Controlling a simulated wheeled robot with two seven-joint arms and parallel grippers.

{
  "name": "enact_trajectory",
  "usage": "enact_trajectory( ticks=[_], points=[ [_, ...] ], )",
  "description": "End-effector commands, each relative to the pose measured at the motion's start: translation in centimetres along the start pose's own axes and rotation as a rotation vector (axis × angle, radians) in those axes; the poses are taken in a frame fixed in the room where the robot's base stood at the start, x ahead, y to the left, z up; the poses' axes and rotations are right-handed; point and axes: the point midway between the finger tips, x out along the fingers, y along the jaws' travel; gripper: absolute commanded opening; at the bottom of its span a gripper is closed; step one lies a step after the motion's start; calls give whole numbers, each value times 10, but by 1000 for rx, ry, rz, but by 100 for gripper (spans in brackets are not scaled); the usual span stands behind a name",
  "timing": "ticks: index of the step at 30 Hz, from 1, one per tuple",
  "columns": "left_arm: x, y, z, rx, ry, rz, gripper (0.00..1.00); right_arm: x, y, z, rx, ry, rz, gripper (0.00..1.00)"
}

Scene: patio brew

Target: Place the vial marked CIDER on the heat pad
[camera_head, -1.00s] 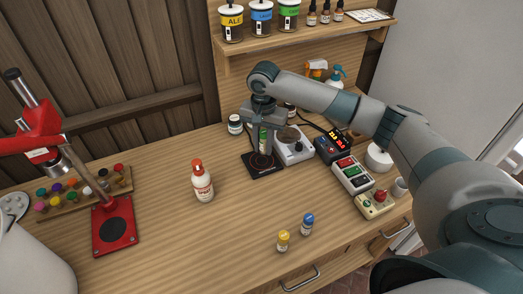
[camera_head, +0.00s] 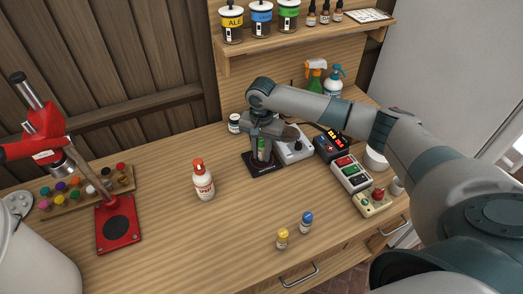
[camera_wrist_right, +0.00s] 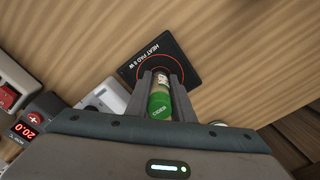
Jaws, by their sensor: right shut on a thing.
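A vial with a green cap (camera_head: 261,145) is upright between the fingers of my right gripper (camera_head: 262,148), over the black heat pad (camera_head: 266,169). In the right wrist view the gripper (camera_wrist_right: 161,95) is shut around the vial (camera_wrist_right: 160,104). The vial's lower end shows over the ring of the heat pad (camera_wrist_right: 184,57). I cannot tell whether its base touches the pad, and I cannot read its cap marking clearly. Two more vials, one with a yellow cap (camera_head: 282,239) and one with a blue cap (camera_head: 306,223), stand at the front of the table. My left gripper is out of view.
A white bottle with a red cap (camera_head: 204,185) stands left of the pad. A red press (camera_head: 118,235) stands at the left.

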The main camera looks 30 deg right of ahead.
Motion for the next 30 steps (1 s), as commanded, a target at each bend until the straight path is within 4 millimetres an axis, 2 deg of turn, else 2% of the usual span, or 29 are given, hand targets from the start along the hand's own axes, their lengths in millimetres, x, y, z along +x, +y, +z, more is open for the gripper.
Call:
enact_trajectory(
  ticks=[9,10,12,24,30],
  points=[
    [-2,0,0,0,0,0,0,2,0,0,1,-1,-1,0],
    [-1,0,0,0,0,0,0,2,0,0,1,-1,-1,26],
    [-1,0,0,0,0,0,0,2,0,0,0,0,-1,40],
    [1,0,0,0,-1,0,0,1,0,0,0,0,-1,40],
    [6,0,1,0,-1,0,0,-15,-1,0,0,-1,-3,40]
  ],
)
